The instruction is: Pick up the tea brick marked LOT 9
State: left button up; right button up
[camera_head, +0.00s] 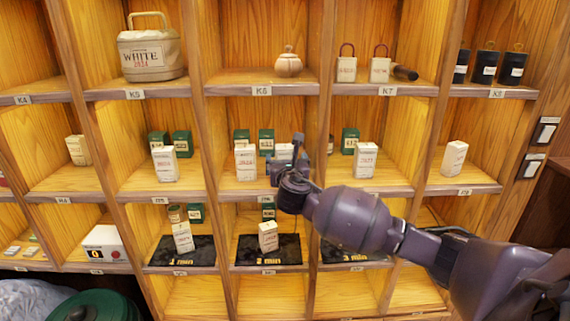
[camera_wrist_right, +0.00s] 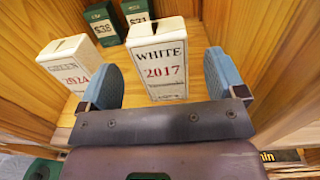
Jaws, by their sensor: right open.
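No legible LOT 9 mark shows. In the head view a white box (camera_head: 103,243) with a black patch, seemingly reading 9, lies in a lower left compartment. My right gripper (camera_head: 289,167) is open at the middle-row compartment under K6; it also shows in the wrist view (camera_wrist_right: 164,68). There, a white carton (camera_wrist_right: 160,70) marked WHITE 2017 stands upright between its two blue fingers, not gripped. A carton (camera_wrist_right: 72,68) reading GREEN 2024 stands left of the left finger. My left gripper is not in view.
Dark green tins (camera_wrist_right: 103,22) stand behind the cartons. Wooden dividers bound the compartments. Dark mats (camera_head: 180,253) lie in the lower row. A green lid (camera_head: 75,306) is at bottom left.

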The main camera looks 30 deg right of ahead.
jog(key=shift+x, duration=2.9)
jog(key=shift+r, duration=0.1)
jog(key=c, duration=1.1)
jog(key=shift+r, duration=0.1)
